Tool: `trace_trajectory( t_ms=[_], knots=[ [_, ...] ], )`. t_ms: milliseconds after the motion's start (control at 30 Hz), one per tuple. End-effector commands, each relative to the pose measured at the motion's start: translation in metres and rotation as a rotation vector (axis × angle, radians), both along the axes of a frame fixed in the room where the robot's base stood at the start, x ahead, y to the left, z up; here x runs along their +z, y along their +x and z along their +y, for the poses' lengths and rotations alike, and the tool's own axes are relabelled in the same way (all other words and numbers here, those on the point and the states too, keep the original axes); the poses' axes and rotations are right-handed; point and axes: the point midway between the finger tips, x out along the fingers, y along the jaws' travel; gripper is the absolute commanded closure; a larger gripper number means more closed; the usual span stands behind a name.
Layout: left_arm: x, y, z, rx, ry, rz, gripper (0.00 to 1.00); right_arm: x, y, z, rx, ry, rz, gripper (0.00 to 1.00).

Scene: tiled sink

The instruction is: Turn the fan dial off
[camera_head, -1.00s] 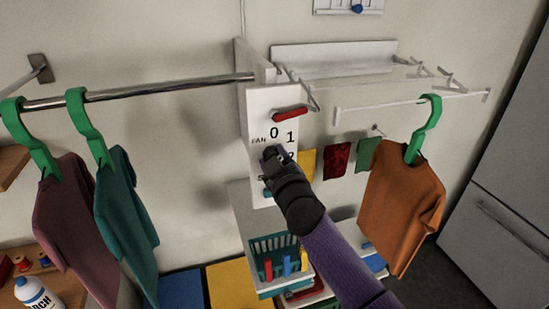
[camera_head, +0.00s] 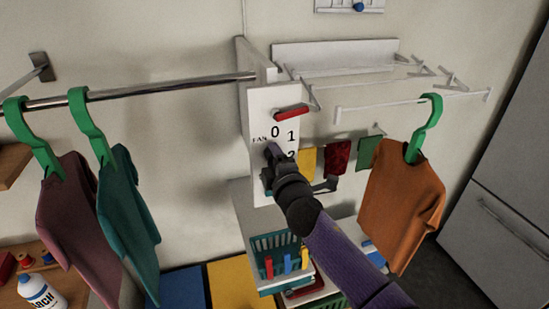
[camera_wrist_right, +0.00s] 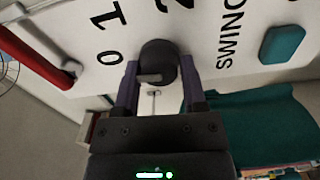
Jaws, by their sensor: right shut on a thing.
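The white fan panel (camera_head: 258,110) hangs below the end of the metal rail, with FAN and the numbers 0, 1 and 2 on it. My right gripper (camera_head: 275,152) is at the middle of the panel and hides most of the dial in the head view. In the right wrist view the dark round dial (camera_wrist_right: 158,62) sits between the two purple fingers of my right gripper (camera_wrist_right: 160,80), which is shut on it. A light pointer mark shows on the dial's face. My left gripper is not in view.
A red handle (camera_head: 291,113) and a teal button (camera_wrist_right: 283,44) are on the panel. Shirts on green hangers (camera_head: 92,130) hang at left, and an orange shirt (camera_head: 403,205) hangs at right. A teal basket (camera_head: 268,246) stands below. A white rack (camera_head: 335,55) is above right.

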Motion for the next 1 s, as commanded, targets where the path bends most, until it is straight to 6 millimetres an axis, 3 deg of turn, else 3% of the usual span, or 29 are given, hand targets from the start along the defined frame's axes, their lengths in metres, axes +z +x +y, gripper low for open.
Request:
trace_trajectory(
  t_ms=[800,833,967,1000],
  knots=[
    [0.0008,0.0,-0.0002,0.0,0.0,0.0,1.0,-0.0016,-0.0001,0.0,0.0,-0.099,-0.03,1.0],
    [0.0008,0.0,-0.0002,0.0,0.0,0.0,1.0,-0.0016,-0.0001,0.0,0.0,-0.099,-0.03,0.4],
    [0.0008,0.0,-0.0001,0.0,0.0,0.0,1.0,-0.0012,-0.0001,0.0,0.0,-0.098,-0.03,0.12],
    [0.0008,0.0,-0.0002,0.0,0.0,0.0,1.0,-0.0011,-0.0001,0.0001,0.0,-0.098,-0.03,0.12]
  ],
)
